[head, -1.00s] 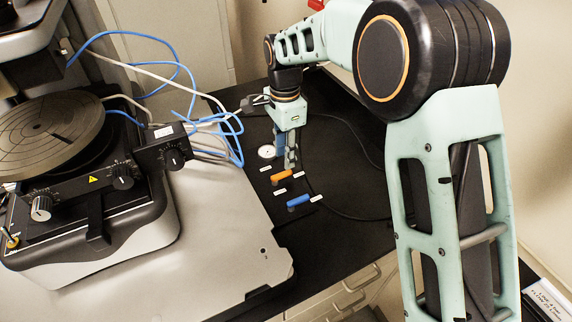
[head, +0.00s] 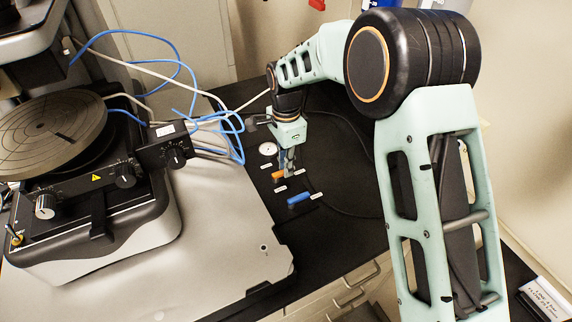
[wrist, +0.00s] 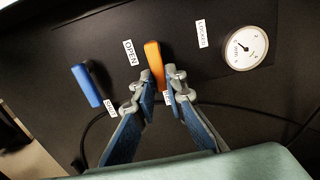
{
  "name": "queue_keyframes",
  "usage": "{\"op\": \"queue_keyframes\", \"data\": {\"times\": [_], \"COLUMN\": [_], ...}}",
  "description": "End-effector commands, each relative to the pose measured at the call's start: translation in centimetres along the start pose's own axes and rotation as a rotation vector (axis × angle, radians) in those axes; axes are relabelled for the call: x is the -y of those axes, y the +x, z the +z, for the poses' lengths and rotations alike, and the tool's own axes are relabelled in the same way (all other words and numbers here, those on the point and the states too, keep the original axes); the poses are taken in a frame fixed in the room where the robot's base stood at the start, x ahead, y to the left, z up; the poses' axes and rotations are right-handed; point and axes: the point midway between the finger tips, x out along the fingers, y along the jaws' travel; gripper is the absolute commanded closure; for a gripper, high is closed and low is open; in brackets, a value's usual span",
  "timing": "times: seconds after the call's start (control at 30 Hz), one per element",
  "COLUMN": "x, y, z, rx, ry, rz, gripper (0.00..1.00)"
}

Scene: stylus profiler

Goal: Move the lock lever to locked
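An orange lever (head: 278,176) sits on the black bench panel; in the wrist view its handle (wrist: 154,60) points away from me. The label "LOCKED" (wrist: 201,33) is to its right and "OPEN" (wrist: 131,52) to its left. A blue lever (head: 299,199) lies nearer the front, and shows at left in the wrist view (wrist: 86,85). My gripper (head: 288,172) is over the orange lever. In the wrist view my gripper (wrist: 155,82) is open, its fingertips on either side of the orange handle's near end. Contact cannot be told. Another label there is partly hidden by the right finger.
A round white gauge (wrist: 248,47) is right of the levers. A dark cable (wrist: 245,112) curves across the panel. The profiler (head: 95,200) with its round stage, and blue and white cables (head: 235,135), stands to the left. Bare black bench lies right of the gripper.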

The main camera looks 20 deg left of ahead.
Motion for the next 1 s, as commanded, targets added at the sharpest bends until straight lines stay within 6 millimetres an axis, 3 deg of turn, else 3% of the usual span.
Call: {"op": "queue_keyframes", "data": {"times": [0.47, 1.0], "x": [0.3, 1.7], "y": [0.0, 0.0], "z": [0.0, 0.4], "rx": [0.0, -0.001], "ry": [-0.067, -0.518], "rz": [-0.001, -0.002], "gripper": [1.0, 1.0]}}
